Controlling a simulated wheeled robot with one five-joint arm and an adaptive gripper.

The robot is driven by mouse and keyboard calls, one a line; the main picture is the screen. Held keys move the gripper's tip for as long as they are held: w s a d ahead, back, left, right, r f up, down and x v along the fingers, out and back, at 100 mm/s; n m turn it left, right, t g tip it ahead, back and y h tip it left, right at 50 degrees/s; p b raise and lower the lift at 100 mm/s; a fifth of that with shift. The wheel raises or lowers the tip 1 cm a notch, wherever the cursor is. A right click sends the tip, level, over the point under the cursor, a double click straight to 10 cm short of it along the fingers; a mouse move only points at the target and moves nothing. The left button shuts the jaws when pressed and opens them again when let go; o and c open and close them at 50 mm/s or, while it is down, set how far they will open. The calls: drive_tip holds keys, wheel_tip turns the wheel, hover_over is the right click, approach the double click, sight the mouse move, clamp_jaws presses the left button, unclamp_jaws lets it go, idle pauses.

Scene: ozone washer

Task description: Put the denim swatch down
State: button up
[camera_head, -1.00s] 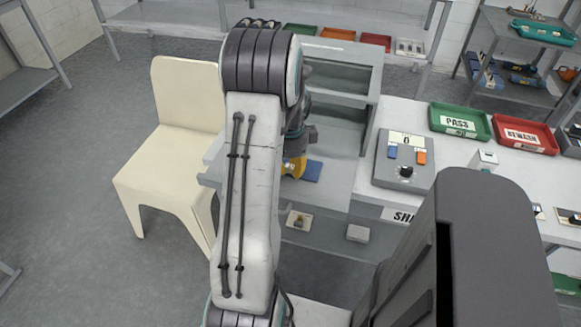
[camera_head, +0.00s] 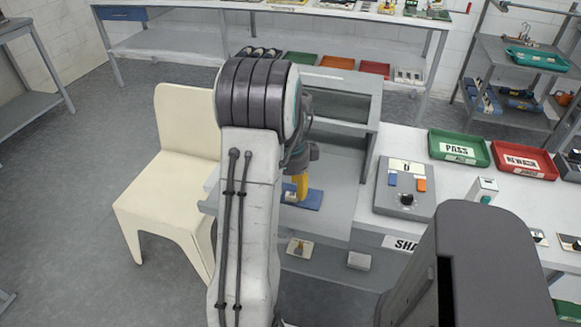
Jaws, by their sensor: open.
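A blue denim swatch (camera_head: 312,201) lies flat on the grey surface at the front of the open grey cabinet. My gripper (camera_head: 299,192), with yellow fingers, points down just above or at the swatch's left part. My arm hides much of the gripper and the left end of the swatch. The gripper is open. Whether its fingertips touch the swatch, I cannot tell.
A cream chair (camera_head: 168,170) stands left of the cabinet (camera_head: 345,110). A grey control box (camera_head: 405,188) with a blue and an orange button is on the right. Green PASS (camera_head: 460,148) and red REWORK (camera_head: 522,160) trays stand further right.

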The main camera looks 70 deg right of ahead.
sight(290, 204)
wheel_tip(290, 204, up, 8)
drive_tip(key=b, duration=0.1)
drive_tip(key=w+a+r+n+t, duration=0.1)
drive_tip(key=w+a+r+n, duration=0.1)
drive_tip(key=w+a+n, duration=0.8)
drive_tip(key=w+a+r+n, duration=0.2)
drive_tip(key=w+a+n, duration=0.5)
drive_tip(key=a, duration=0.4)
drive_tip(key=s+a+f+n+t, duration=0.1)
drive_tip(key=s+a+n, duration=0.1)
drive_tip(key=a+n, duration=0.7)
drive_tip(key=s+a+f+n+t, duration=0.1)
drive_tip(key=s+a+n, duration=0.1)
drive_tip(key=a+n, duration=0.8)
drive_tip(key=shift+s+a+y, duration=0.3)
drive_tip(key=shift+s+a, duration=0.05)
